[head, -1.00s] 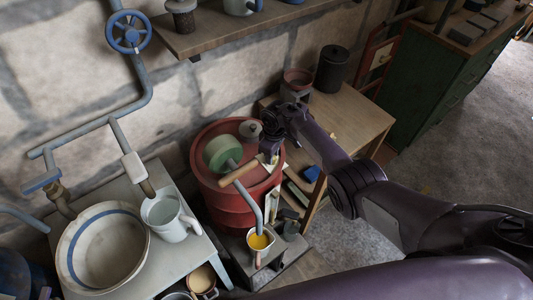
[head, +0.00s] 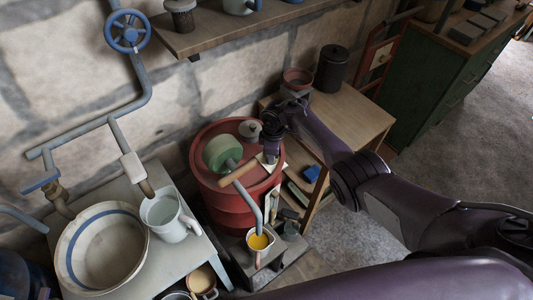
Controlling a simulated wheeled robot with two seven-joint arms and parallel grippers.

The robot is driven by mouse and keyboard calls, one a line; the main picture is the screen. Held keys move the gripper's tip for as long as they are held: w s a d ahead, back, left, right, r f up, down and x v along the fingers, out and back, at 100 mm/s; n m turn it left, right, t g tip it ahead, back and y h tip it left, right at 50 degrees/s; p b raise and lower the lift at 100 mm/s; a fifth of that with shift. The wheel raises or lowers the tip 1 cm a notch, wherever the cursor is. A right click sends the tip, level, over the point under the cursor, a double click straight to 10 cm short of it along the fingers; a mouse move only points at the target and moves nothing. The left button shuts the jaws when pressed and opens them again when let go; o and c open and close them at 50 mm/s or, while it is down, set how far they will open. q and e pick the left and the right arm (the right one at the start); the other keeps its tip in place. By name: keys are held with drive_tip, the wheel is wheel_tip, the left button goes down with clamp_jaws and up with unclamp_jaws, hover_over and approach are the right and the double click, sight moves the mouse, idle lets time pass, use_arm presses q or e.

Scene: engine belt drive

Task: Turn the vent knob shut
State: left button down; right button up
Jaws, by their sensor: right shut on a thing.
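My right gripper (head: 270,157) reaches in from the right and points down at the right side of the red drum's top (head: 212,180). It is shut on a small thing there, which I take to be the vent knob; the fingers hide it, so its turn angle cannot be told. A grey rounded cap (head: 249,130) stands on the drum top just behind and left of the gripper, apart from it. My left gripper is not in view.
A green round part (head: 222,152) and a wooden handle (head: 239,172) with a grey spout pipe (head: 257,203) sit close left of the gripper. A wooden table (head: 345,118) with a dark canister (head: 332,68) stands behind right. A blue valve wheel (head: 128,31) is on the wall pipe.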

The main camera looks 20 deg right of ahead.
drive_tip(key=shift+a, duration=0.3)
drive_tip(key=o, duration=1)
drive_tip(key=shift+a, duration=0.1)
drive_tip(key=shift+c, duration=0.2)
drive_tip(key=shift+d+r, duration=0.2)
wheel_tip(320, 180, up, 8)
drive_tip(key=shift+s+a+f+p, duration=0.1)
drive_tip(key=shift+a+p, duration=0.05)
drive_tip(key=shift+p, duration=0.95)
drive_tip(key=shift+s+f, duration=0.1)
